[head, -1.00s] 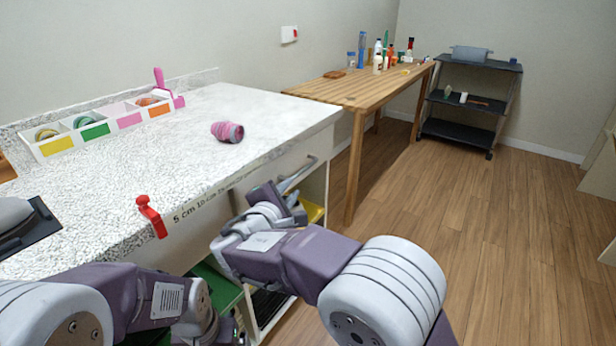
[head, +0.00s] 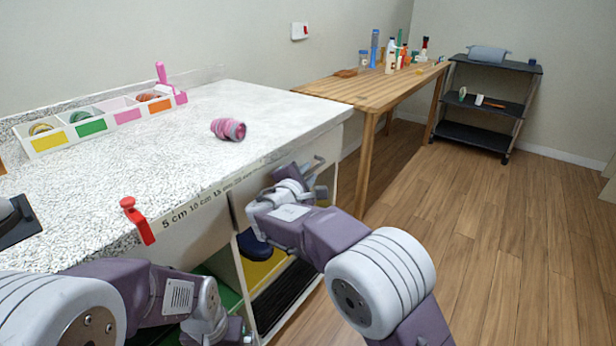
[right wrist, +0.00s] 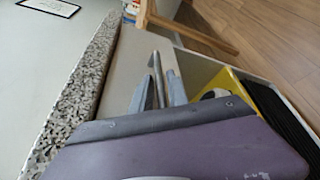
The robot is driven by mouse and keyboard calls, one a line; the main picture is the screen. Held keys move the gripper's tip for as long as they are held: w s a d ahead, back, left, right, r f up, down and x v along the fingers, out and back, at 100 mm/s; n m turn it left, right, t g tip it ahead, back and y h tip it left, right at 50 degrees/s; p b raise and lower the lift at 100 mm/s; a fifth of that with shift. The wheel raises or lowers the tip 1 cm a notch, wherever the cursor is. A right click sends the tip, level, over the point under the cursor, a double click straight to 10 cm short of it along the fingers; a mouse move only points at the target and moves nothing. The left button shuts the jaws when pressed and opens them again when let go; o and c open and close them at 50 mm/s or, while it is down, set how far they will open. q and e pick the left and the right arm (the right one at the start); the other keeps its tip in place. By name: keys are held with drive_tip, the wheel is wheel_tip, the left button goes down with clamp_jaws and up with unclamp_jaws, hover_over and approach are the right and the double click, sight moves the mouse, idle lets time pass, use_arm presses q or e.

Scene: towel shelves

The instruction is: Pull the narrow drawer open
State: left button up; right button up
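The narrow drawer has a pale front (head: 303,152) under the right end of the speckled counter; I see no clear gap behind it. Its grey bar handle (head: 318,163) shows beside my right gripper (head: 311,178). In the right wrist view the handle (right wrist: 157,77) stands between the two fingers of my right gripper (right wrist: 158,92). The fingers are apart, one on each side of the bar, and I see no firm grip. My left gripper (head: 222,330) is low at the bottom edge, in front of the cabinet, with its fingertips hidden.
The counter (head: 180,160) carries a pink towel roll (head: 228,129), a sectioned tray (head: 100,128) and a red clamp (head: 138,220) on its front edge. Open shelving with a yellow item (head: 262,270) lies below. A wooden table (head: 350,88) stands beyond; the floor to the right is clear.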

drive_tip(key=shift+w, duration=0.25)
clamp_jaws()
idle(1.3)
